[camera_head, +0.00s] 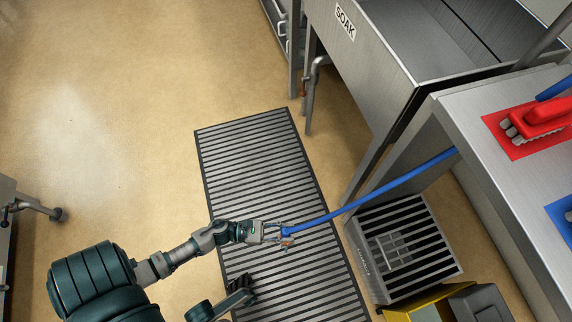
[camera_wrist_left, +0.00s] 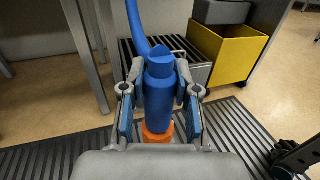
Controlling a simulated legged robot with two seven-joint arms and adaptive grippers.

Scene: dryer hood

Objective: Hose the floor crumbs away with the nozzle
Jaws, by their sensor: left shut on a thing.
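My left gripper (camera_head: 272,233) is shut on a blue nozzle (camera_head: 289,231) above the striped floor mat. In the left wrist view the blue nozzle (camera_wrist_left: 158,95) stands between the two fingers (camera_wrist_left: 158,110), with an orange part (camera_wrist_left: 157,133) at its near end. A blue hose (camera_head: 375,194) runs from the nozzle up and right to the steel counter's edge. The tan floor (camera_head: 130,110) is open at the left; I cannot clearly make out crumbs on it, only faint tiny specks.
The slatted mat (camera_head: 255,150) lies below my arm. A steel SOAK sink (camera_head: 365,65) and a steel counter (camera_head: 500,175) with a red brush (camera_head: 540,120) stand right. A grated metal box (camera_head: 400,250) and yellow bin (camera_head: 425,305) stand below. A wheeled leg (camera_head: 35,208) is left.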

